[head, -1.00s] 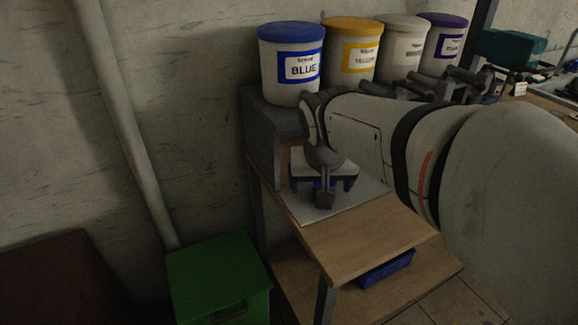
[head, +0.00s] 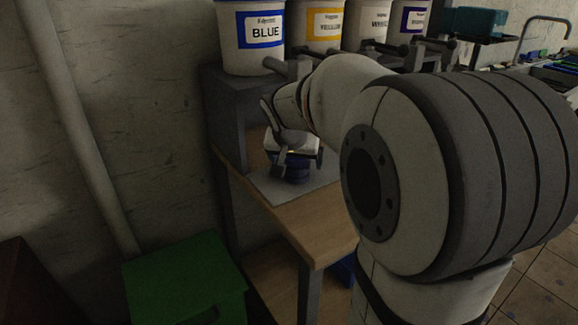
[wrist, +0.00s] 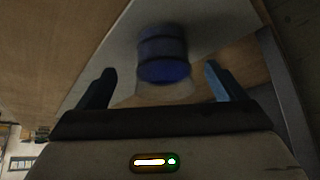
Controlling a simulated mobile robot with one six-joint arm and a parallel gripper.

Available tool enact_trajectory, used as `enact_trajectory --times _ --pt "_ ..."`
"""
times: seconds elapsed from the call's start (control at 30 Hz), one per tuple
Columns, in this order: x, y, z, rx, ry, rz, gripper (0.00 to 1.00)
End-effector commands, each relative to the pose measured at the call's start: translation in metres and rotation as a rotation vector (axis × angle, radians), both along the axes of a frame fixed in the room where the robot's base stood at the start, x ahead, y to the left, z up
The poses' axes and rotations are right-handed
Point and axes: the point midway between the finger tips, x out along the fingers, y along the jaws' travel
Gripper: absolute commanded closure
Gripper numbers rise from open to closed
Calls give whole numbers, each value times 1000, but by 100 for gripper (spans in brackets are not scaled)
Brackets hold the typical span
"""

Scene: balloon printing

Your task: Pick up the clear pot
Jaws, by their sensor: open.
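The clear pot (wrist: 162,55) shows in the wrist view as a short, rounded pot with dark blue contents. It stands on a pale mat (wrist: 215,20). My gripper (wrist: 159,69) is open, with one finger on each side of the lower picture and the pot ahead between their lines. I cannot tell whether the fingers reach around it. In the head view my gripper (head: 293,160) is low over the mat (head: 262,186) at the dispenser stand. The blue pot (head: 292,171) shows there just under and beside it, partly hidden by the gripper.
Labelled paint tubs, blue (head: 252,40), yellow (head: 314,25) and others, stand on a dark grey stand (head: 228,105) behind the gripper, with nozzles at its front. The wooden table (head: 310,225) has a free front edge.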

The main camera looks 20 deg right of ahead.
Motion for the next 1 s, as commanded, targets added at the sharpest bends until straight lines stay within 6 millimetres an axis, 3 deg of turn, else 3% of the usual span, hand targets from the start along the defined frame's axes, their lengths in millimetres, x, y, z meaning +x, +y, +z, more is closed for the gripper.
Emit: enact_trajectory --times 0.23,0.5,1.0 --pt "20 -10 -32 0 4 0 11" --pt "23 -12 -35 0 0 1 11" --pt "22 -12 -35 0 0 0 51"
